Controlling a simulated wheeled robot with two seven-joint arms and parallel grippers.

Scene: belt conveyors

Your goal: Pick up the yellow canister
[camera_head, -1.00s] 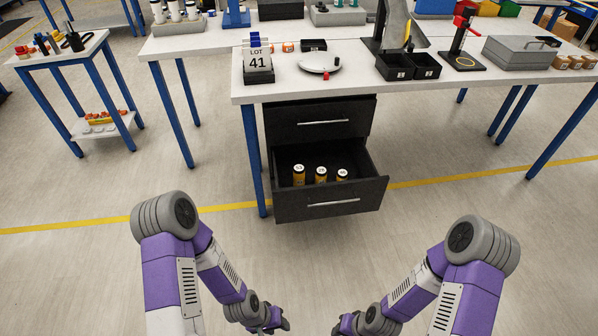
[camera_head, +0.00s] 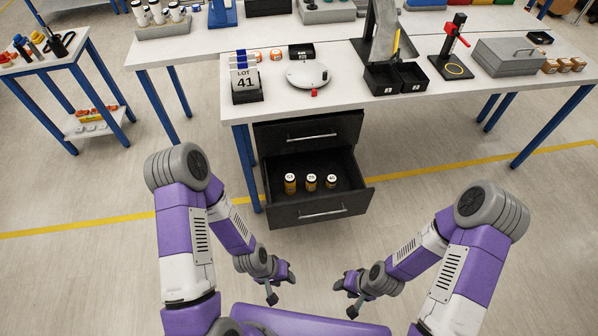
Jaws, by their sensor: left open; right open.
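My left gripper (camera_head: 282,286) is open and empty, low in front of the drawer. My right gripper (camera_head: 344,296) is open and empty to its right. Both are well apart from the canisters.
The upper drawer (camera_head: 310,136) is shut above the open one. The floor before the drawer is clear.

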